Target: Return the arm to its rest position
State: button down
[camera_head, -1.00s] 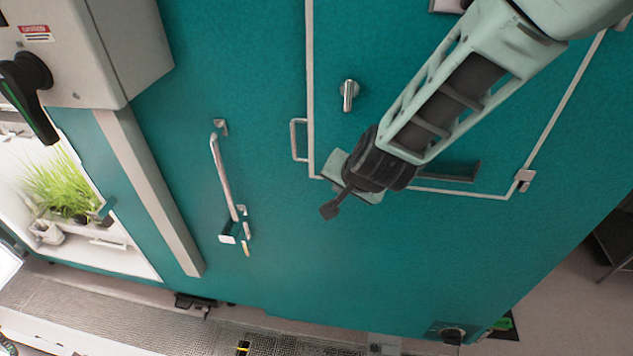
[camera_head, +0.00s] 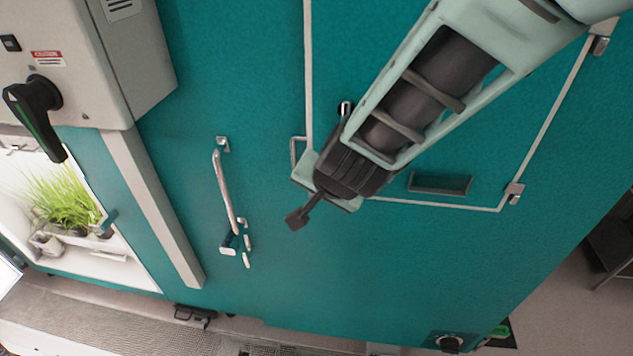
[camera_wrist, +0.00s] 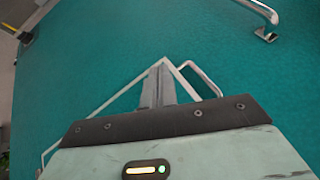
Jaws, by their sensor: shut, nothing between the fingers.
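My gripper (camera_head: 298,218) is shut and empty. In the head view my pale green arm reaches in from the upper right, and the gripper points down and left in front of the teal chamber front (camera_head: 330,270). A long metal handle (camera_head: 226,190) is to the left of the gripper, apart from it. In the wrist view the shut fingers (camera_wrist: 157,85) show in front of the teal surface, and my wrist housing fills the bottom.
A grey box (camera_head: 70,60) with a black rotary handle (camera_head: 36,105) is at upper left. Below it, green plants (camera_head: 62,200) stand in a lit opening. A framed panel with a small loop handle (camera_head: 297,152) is behind my arm. A grated floor strip (camera_head: 100,325) runs along the bottom.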

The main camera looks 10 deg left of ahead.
jog(key=shift+s+a+r, duration=0.1)
jog(key=shift+s+r, duration=0.1)
jog(key=shift+r, duration=0.05)
jog(key=shift+f, duration=0.1)
jog(key=s+d+f+n+g+h+b, duration=0.1)
jog(key=s+d+f+n+g+b, duration=0.2)
jog(key=s+d+b, duration=0.6)
jog(key=s+d+f+n+g+h+b, duration=0.2)
jog(key=s+d+f+n+b, duration=0.5)
jog(key=d, duration=0.7)
jog(key=s+f+g+b, duration=0.1)
jog(key=s+f+b, duration=0.1)
jog(key=s+b, duration=0.1)
jog(key=shift+s+d, duration=0.3)
jog(key=shift+s, duration=0.4)
